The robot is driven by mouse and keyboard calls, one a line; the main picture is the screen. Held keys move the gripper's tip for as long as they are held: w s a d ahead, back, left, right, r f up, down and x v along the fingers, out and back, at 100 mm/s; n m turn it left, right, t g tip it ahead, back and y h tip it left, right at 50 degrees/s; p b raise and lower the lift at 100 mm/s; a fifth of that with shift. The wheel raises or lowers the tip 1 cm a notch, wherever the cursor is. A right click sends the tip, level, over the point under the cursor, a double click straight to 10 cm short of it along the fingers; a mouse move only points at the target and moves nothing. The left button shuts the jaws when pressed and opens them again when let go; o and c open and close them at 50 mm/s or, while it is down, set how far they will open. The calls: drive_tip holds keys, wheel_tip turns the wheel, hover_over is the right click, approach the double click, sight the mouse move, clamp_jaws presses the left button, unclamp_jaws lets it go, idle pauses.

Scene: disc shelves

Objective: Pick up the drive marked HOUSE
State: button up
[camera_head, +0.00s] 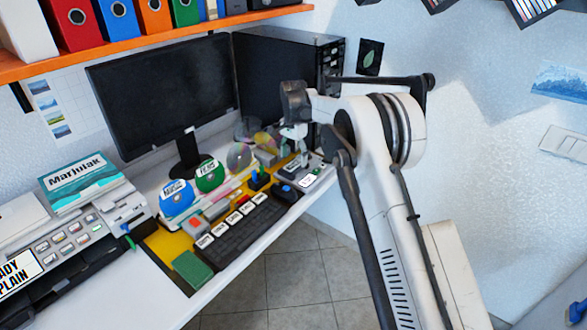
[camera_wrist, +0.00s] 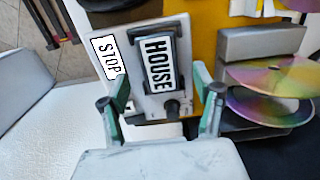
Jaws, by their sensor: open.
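In the wrist view the drive marked HOUSE (camera_wrist: 158,64) is a dark stick with a white label, seated on a light grey panel (camera_wrist: 133,62). Its label reads sideways. My gripper (camera_wrist: 160,76) is open, with one green-padded finger on each side of the drive and visible room between. I cannot tell its exact height above the panel. In the head view my gripper (camera_head: 297,142) points down over the right end of the desk, and the drive cannot be made out clearly there.
Shiny discs (camera_wrist: 268,92) stand in a grey holder to the right, close to the right finger. In the head view a keyboard (camera_head: 240,235) and a monitor (camera_head: 165,95) are on the desk.

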sight(293, 165)
drive_tip(key=shift+f, duration=1.6)
drive_tip(key=c, duration=1.3)
drive_tip(key=shift+r, duration=0.1)
